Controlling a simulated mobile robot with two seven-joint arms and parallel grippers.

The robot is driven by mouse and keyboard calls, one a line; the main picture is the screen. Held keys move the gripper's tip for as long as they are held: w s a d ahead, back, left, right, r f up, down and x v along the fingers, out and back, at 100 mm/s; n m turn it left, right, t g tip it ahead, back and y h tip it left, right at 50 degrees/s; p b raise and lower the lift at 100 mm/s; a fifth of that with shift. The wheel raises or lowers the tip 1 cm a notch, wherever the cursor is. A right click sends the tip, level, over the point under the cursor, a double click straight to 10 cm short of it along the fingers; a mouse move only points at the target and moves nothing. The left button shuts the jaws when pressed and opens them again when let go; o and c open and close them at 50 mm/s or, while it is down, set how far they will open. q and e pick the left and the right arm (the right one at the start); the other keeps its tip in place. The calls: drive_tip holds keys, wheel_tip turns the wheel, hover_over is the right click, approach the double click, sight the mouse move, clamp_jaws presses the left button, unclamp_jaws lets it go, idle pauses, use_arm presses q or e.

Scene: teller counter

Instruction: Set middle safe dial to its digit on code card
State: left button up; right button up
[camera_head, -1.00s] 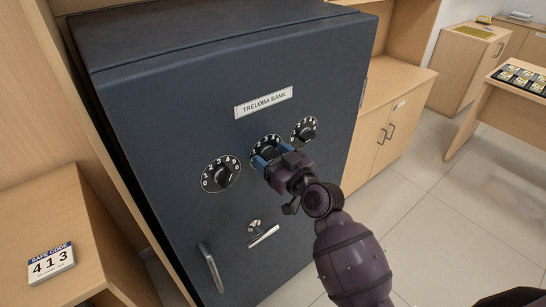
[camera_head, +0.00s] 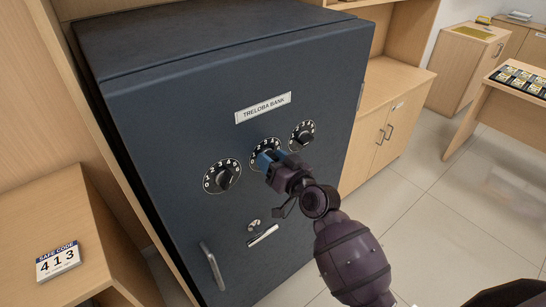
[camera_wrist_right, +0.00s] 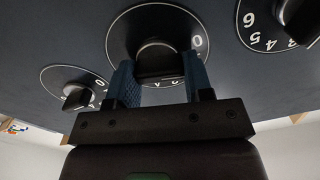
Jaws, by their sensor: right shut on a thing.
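The dark blue-grey safe (camera_head: 150,100) has three black dials in a row. My right gripper (camera_head: 267,160) is at the middle dial (camera_head: 258,147). In the right wrist view the blue fingers of my right gripper (camera_wrist_right: 160,85) are on either side of the knob of the middle dial (camera_wrist_right: 155,52), shut on it. Its pointer is hidden. The left dial (camera_head: 222,176) and right dial (camera_head: 303,134) are untouched. The code card (camera_head: 58,261) reads "SAFE CODE 4 1 3", so its middle digit is 1. My left gripper is out of view.
A safe lever (camera_head: 263,235) and a long vertical handle (camera_head: 211,266) sit below the dials. A wooden counter (camera_head: 85,225) holds the card at left. A wooden cabinet (camera_head: 385,105) stands right of the safe. The tiled floor (camera_head: 440,220) is clear.

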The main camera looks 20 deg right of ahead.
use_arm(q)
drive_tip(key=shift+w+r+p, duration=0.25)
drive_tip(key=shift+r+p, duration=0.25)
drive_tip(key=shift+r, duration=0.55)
use_arm(e)
drive_tip(key=shift+m, duration=1.1)
drive_tip(key=o, duration=0.9)
drive_tip(key=shift+d, duration=0.1)
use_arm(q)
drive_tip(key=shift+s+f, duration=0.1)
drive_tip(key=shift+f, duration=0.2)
use_arm(e)
drive_tip(key=v, duration=1)
drive_tip(key=shift+s+d, duration=0.1)
drive_tip(key=shift+s, duration=0.25)
